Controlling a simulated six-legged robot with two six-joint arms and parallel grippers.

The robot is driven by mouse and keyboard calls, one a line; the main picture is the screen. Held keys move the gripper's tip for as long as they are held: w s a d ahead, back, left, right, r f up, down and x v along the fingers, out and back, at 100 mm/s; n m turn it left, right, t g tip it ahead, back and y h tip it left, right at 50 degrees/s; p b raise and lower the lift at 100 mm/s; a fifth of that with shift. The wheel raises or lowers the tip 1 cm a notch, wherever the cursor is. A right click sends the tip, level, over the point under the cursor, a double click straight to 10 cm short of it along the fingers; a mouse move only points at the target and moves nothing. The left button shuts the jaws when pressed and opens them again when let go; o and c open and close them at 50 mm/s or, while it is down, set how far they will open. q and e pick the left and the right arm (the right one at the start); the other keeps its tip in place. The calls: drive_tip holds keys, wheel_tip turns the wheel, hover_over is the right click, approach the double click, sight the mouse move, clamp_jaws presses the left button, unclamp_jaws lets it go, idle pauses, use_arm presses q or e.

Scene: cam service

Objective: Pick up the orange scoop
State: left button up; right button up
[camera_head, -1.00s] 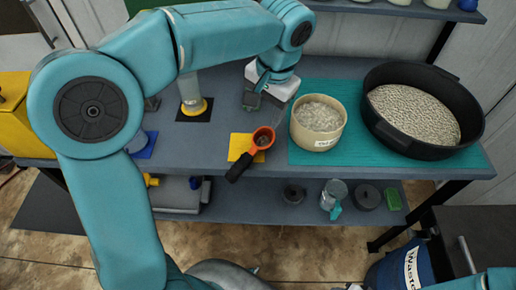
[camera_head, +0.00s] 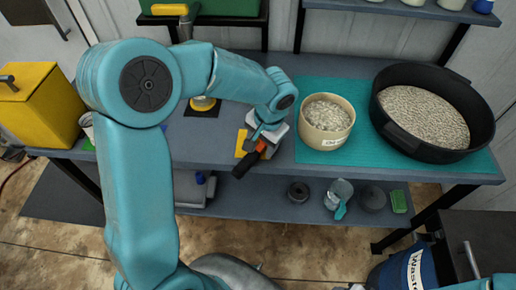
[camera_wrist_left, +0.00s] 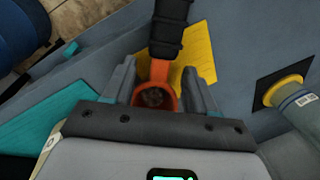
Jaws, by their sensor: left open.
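The orange scoop (camera_head: 243,164) lies on a yellow mat (camera_head: 240,146) at the front of the grey bench, its black handle pointing to the front left in the head view. My left gripper (camera_head: 258,138) is over the scoop and hides most of its cup. In the left wrist view, my left gripper (camera_wrist_left: 161,86) is open, with one finger on each side of the scoop's orange cup and neck (camera_wrist_left: 159,72). The black handle extends away beyond the fingertips. I cannot tell whether a finger touches the scoop. My right gripper is not in view.
A cream tub (camera_head: 326,121) of pale material stands close to the right of my left gripper, on a teal mat (camera_head: 310,88). A large black pan (camera_head: 398,135) of pale grains is farther right. A yellow box (camera_head: 40,105) stands at the left. A lower shelf holds small items.

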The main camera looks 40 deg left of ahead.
sight(262, 145)
use_arm(q)
drive_tip(key=shift+f, duration=0.35)
drive_tip(key=c, duration=0.7)
clamp_jaws()
wheel_tip(262, 145, up, 20)
drive_tip(key=shift+p, duration=0.4)
drive_tip(key=shift+w, duration=0.1)
